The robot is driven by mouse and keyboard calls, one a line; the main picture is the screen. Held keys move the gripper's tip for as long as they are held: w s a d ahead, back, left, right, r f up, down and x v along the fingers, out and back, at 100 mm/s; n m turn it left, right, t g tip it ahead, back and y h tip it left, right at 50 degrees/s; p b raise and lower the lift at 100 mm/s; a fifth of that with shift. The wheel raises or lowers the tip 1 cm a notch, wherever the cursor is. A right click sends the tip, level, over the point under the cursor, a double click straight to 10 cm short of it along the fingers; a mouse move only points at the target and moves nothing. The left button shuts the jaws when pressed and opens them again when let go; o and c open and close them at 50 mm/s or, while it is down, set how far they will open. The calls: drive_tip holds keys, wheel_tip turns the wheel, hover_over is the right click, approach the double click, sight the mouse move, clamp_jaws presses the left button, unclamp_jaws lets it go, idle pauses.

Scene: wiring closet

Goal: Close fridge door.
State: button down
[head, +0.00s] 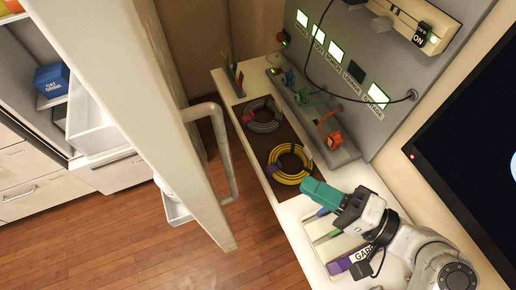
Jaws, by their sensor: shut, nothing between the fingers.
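The fridge door (132,95) stands open, its white edge running from the top left down to the middle of the head view. Its long handle (227,155) is on the right side of the door. Door shelves (92,128) show on its left side, with the fridge interior beyond. My gripper (308,188), with teal fingers, is shut and empty. It is over the white counter, to the right of the handle and apart from it. The door's hinge is not clear in this view.
A blue carton (52,78) is in the fridge. The counter holds a yellow cable coil (290,164), a grey cable coil (262,115) and an orange clip (330,130). A screen (470,140) is on the right wall. Wooden floor (120,225) is clear below the door.

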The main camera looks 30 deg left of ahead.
drive_tip(key=s+a+p, duration=0.1)
drive_tip(key=a+p, duration=0.3)
drive_tip(key=a, duration=0.8)
drive_tip(key=shift+s+a+p, duration=0.15)
drive_tip(key=shift+a+p, duration=0.15)
drive_tip(key=shift+p, duration=0.05)
drive_tip(key=shift+s, duration=0.1)
